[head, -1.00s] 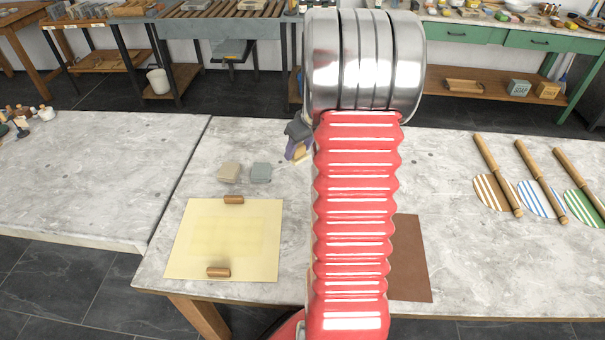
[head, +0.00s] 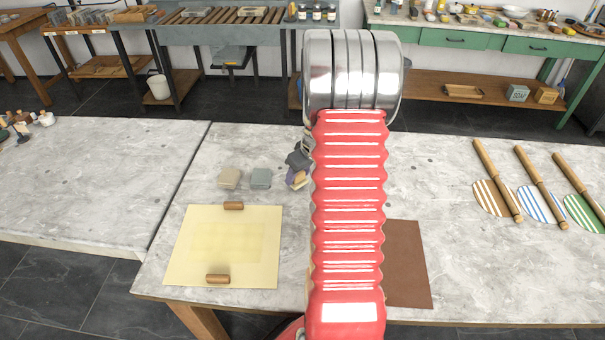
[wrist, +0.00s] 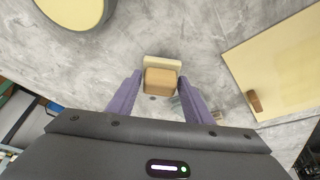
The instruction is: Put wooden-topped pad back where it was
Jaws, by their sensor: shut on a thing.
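My gripper (wrist: 160,76) has purple fingers closed on the sides of the wooden-topped pad (wrist: 161,82). The pad has a tan wooden block and a pale cream part showing behind it. In the head view my gripper (head: 297,178) is partly hidden by my red arm, right of two small blocks; a bit of the pad's wood shows there. I cannot tell whether the pad touches the grey stone table (head: 470,260).
A beige block (head: 229,178) and a grey block (head: 261,178) stand behind a yellow sheet (head: 180,265) with two wooden pieces on it. A brown sheet (head: 408,265) lies right of my arm. Several striped paddles (head: 491,195) lie far right. A round yellow-topped thing (wrist: 75,10) shows in the wrist view.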

